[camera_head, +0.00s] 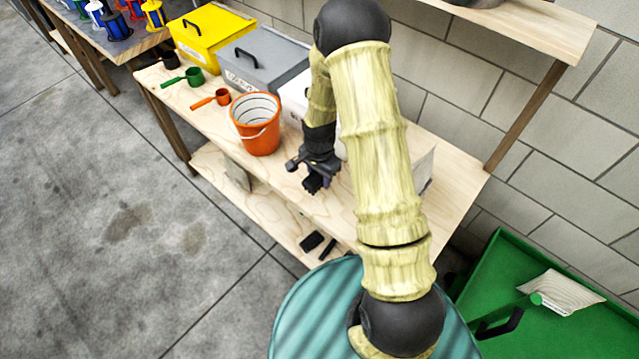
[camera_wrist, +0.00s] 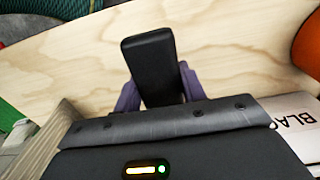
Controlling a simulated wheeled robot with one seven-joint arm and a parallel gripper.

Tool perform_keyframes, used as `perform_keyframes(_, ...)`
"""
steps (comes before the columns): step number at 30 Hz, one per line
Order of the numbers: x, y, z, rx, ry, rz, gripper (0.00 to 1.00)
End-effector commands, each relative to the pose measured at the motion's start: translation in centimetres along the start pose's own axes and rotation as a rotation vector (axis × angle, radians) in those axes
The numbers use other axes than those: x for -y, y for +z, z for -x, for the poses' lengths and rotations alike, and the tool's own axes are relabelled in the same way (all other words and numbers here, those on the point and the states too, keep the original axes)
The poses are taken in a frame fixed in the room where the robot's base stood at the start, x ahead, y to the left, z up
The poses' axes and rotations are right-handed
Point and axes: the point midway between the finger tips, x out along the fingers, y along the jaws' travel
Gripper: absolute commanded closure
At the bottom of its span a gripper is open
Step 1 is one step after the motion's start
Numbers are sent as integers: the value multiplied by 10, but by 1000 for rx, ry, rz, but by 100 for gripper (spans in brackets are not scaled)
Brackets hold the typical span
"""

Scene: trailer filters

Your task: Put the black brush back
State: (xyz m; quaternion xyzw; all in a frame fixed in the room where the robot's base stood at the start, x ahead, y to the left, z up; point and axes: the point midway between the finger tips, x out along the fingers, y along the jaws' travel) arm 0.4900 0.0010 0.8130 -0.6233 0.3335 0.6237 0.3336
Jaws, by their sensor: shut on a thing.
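My gripper (camera_head: 313,172) is over the front part of the upper wooden shelf, right of the orange bucket. In the wrist view its purple-grey fingers (camera_wrist: 160,90) are shut on a plain black block, which I take for the black brush (camera_wrist: 150,58). The block points away from the wrist over bare wood. In the head view the brush (camera_head: 312,185) shows as a small dark shape under the fingers. Any bristles are hidden, and I cannot tell whether it touches the shelf.
An orange bucket (camera_head: 257,128) stands left of my gripper. A white box (camera_head: 293,97), partly hidden, stands behind. Grey (camera_head: 262,68) and yellow (camera_head: 212,36) boxes and several scoops are farther left. Dark pieces (camera_head: 312,241) lie on the lower shelf.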

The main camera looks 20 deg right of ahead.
Motion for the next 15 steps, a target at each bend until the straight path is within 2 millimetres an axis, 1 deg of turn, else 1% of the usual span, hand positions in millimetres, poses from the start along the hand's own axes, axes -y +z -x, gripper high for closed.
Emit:
perform_keyframes(6, -1, 1, -29, 2, 4, 0, 81)
perform_keyframes(9, -1, 0, -38, 1, 2, 1, 81)
perform_keyframes(15, 0, 0, -40, 0, 0, 1, 81)
